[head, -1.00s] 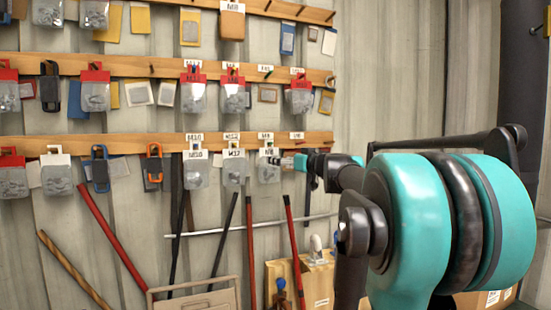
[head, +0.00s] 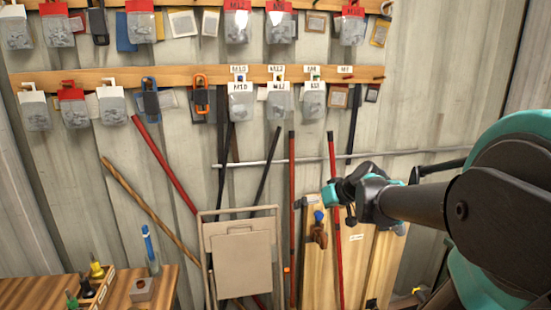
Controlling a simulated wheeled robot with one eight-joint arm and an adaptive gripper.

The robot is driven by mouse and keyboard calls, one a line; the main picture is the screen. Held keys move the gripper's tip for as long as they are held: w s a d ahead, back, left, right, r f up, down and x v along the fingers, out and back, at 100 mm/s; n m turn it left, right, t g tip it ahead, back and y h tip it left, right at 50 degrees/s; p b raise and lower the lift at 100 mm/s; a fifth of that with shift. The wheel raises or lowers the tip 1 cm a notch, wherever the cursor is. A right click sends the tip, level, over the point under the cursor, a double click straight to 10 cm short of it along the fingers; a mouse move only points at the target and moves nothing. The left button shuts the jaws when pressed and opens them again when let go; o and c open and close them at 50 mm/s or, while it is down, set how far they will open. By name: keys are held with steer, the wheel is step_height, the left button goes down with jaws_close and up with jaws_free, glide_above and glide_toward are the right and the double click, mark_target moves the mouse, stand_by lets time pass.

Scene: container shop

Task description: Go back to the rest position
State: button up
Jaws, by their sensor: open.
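My arm reaches in from the right in the head view, teal and black. My gripper (head: 338,198) is at its far end, below the lowest rack row and in front of the wall. It is small in the picture and partly hidden by my wrist. It is open, and I see nothing held in it. The clear bag labelled M8 (head: 313,100) hangs on the lowest wooden rail (head: 200,77), above and apart from my gripper. Bags labelled M10 (head: 241,103) and M12 (head: 278,102) hang beside it.
A folding chair (head: 240,255) leans on the wall at lower middle. Red poles (head: 334,165) and tall wooden boards (head: 375,265) stand behind my gripper. A wooden table (head: 150,285) with a blue bottle (head: 150,250) is at lower left.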

steer(key=s+d+f+m+g+h, duration=0.1)
steer(key=s+d+f+m+h, duration=0.1)
steer(key=s+f, duration=0.6)
steer(key=s+d+f+m+g+h, duration=0.2)
steer(key=s+d+f+h, duration=0.2)
steer(key=s+f, duration=0.5)
steer(key=shift+d+f+g, duration=0.3)
steer(key=shift+d+f, duration=0.4)
steer(key=shift+d, duration=0.05)
stand_by(0.4)
